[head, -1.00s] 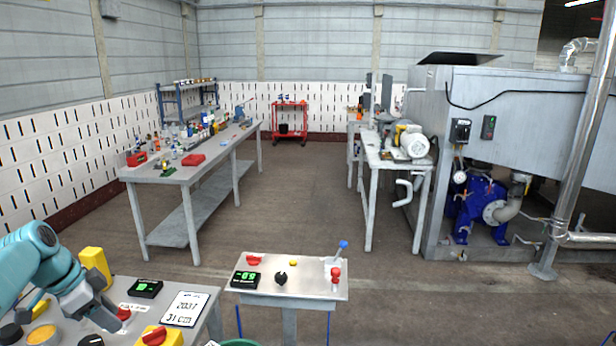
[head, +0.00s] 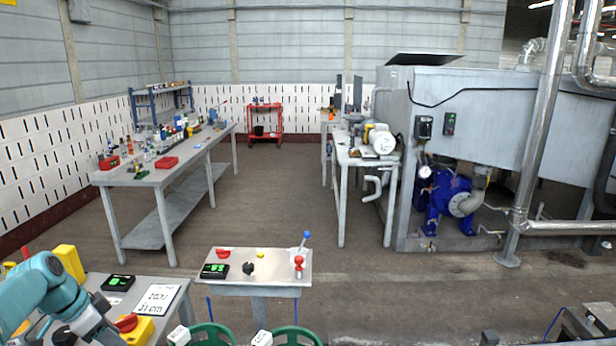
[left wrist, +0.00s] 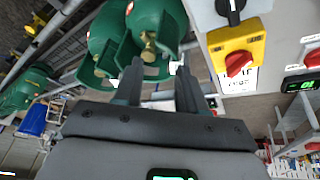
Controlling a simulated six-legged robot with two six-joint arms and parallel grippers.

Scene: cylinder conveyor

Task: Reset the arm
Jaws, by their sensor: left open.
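My left arm comes in at the lower left of the head view, and its gripper (head: 108,338) is low over the control desk (head: 178,310), partly cut off by the bottom edge. In the left wrist view the two dark fingers of the left gripper (left wrist: 158,78) stand apart with nothing between them. Green cylinders (left wrist: 165,25) with brass valves show behind the fingers. A yellow box with a red knob (left wrist: 237,55) is to the right of the fingers. My right gripper is in neither view.
A small panel table (head: 262,280) with a red-topped and a blue-topped lever stands right of the desk. Green round tops with white tags (head: 212,333) show at the bottom edge. Long workbenches (head: 150,180) stand behind; the floor between (head: 275,190) is clear.

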